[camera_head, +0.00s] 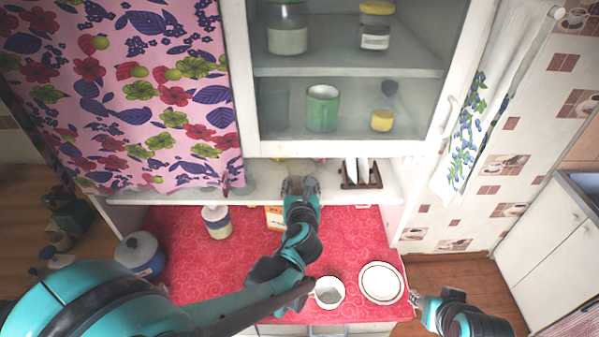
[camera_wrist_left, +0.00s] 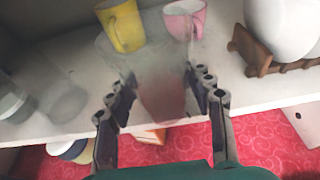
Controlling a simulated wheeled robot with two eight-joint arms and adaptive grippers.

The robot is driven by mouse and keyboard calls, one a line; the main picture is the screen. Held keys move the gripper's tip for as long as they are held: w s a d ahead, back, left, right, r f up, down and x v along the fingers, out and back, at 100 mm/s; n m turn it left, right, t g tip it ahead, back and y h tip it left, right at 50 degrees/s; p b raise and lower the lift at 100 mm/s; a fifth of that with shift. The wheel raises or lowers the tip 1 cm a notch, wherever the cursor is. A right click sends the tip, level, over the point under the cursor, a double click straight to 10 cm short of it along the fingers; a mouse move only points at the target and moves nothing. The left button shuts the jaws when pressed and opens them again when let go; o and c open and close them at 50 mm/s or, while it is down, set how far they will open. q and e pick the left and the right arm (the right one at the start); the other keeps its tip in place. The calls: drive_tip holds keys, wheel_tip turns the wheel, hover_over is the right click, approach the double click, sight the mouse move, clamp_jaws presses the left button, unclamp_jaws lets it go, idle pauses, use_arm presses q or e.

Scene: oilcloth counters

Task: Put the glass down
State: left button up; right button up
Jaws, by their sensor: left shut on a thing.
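My left gripper (camera_head: 300,186) reaches to the white shelf (camera_head: 140,197) below the glazed cabinet. It is shut on a clear glass (camera_wrist_left: 155,80), whose see-through body stands between the fingers in the left wrist view. The glass is over the front part of the shelf; I cannot tell whether its base touches it. In the head view the glass is mostly lost behind the gripper. My right gripper (camera_head: 418,299) is at the lower right, beside the red counter, away from the glass; its jaw opening is unclear.
A yellow cup (camera_wrist_left: 122,25) and a pink cup (camera_wrist_left: 185,18) stand behind the glass. A wooden rack with white plates (camera_head: 360,173) is to its right. Clear glassware (camera_wrist_left: 60,95) stands to its left. A white mug (camera_head: 329,293) and plate (camera_head: 381,283) are on the counter.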

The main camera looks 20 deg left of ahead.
sight(301, 173)
use_arm(q)
drive_tip(key=w, duration=0.2)
drive_tip(key=w+a, duration=0.1)
drive_tip(key=w, duration=0.1)
drive_tip(key=shift+w+a, duration=0.2)
drive_tip(key=shift+w, duration=0.1)
drive_tip(key=shift+w+f, duration=0.1)
drive_tip(key=shift+w, duration=0.25)
drive_tip(key=shift+s, duration=0.1)
drive_tip(key=shift+s, duration=0.1)
drive_tip(key=shift+f+b, duration=0.15)
drive_tip(key=shift+b, duration=0.3)
drive_tip(key=o, duration=1.5)
drive_tip(key=shift+c, duration=0.2)
